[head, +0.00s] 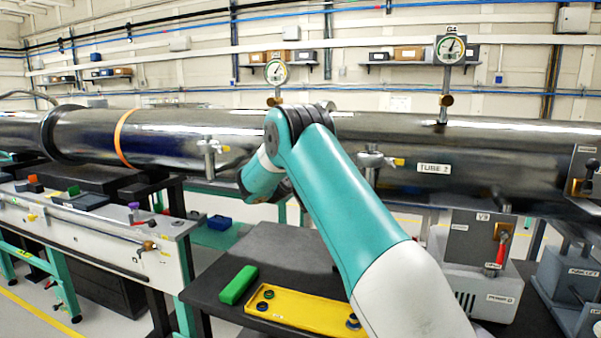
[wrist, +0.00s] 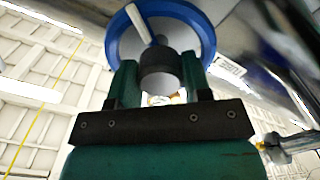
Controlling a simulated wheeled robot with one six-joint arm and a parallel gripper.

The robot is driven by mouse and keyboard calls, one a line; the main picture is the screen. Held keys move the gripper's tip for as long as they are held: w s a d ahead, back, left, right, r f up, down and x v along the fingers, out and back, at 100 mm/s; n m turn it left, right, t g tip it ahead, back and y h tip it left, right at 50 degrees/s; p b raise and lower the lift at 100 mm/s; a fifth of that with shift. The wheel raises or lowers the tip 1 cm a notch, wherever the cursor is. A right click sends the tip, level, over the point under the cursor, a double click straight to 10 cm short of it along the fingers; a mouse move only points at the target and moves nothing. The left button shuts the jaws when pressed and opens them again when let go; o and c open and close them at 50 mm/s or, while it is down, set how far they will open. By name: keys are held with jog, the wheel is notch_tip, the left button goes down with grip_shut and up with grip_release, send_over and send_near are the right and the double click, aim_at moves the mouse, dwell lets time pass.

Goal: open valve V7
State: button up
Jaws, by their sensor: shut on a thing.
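In the wrist view a blue round handwheel (wrist: 205,35) with a pale spoke fills the top middle. A dark grey cylindrical knob (wrist: 160,72) stands out in front of it. My gripper (wrist: 158,68) is shut on this knob, with one finger on each side. I cannot see any V7 label. In the head view my gripper and the handwheel are hidden behind my teal arm, which reaches toward the dark beam tube.
The tube (head: 480,165), labelled TUBE 2, runs across the scene with gauges (head: 276,72) above it. A yellow tray (head: 300,311) and green block (head: 238,285) lie on the dark bench. A red-handled valve (head: 501,247) is on a grey box at right.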

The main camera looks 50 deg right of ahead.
jog(key=n, duration=0.3)
jog(key=shift+r+n+p, duration=0.1)
jog(key=shift+n+p, duration=0.25)
jog(key=shift+n, duration=0.05)
jog(key=n+p, duration=0.1)
jog(key=n, duration=0.2)
jog(key=shift+n, duration=0.3)
jog(key=n+p, duration=0.2)
jog(key=n, duration=0.1)
jog(key=shift+w+a+r+n, duration=0.1)
jog(key=shift+n, duration=0.2)
jog(key=n+p, duration=0.2)
jog(key=n, duration=0.1)
jog(key=shift+n, duration=0.3)
jog(key=n+p, duration=0.3)
jog(key=n, duration=0.2)
jog(key=n+p, duration=0.3)
jog(key=n, duration=0.3)
jog(key=shift+f+n, duration=0.2)
jog(key=shift+n, duration=0.1)
